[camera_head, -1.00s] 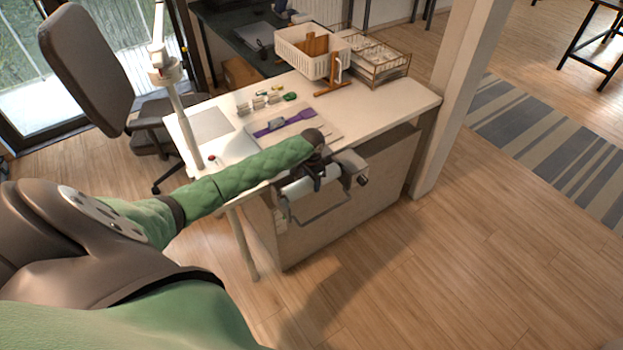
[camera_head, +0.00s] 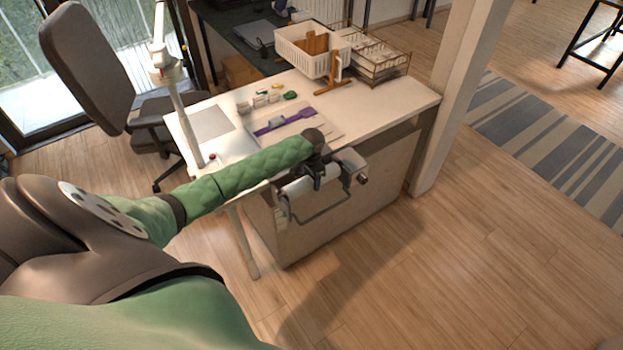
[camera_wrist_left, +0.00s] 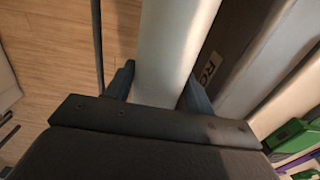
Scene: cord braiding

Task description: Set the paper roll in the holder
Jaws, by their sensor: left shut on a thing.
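The white paper roll (camera_head: 297,188) is at the front edge of the desk, within the holder (camera_head: 318,216), which has a dark wire frame and a grey end block at the right. My left gripper (camera_head: 317,181) reaches down onto the roll from above. In the left wrist view, the gripper (camera_wrist_left: 158,88) has one finger on each side of the pale roll (camera_wrist_left: 172,45) and is shut on it. Whether the roll's ends sit in the holder's supports is hidden by the hand. My right gripper is not in view.
The white desk (camera_head: 405,98) carries a white basket (camera_head: 297,50), a wire rack (camera_head: 378,62), a wooden stand (camera_head: 333,86) and a purple strap (camera_head: 300,116). A pillar (camera_head: 455,90) stands at the desk's right end. The floor in front is clear.

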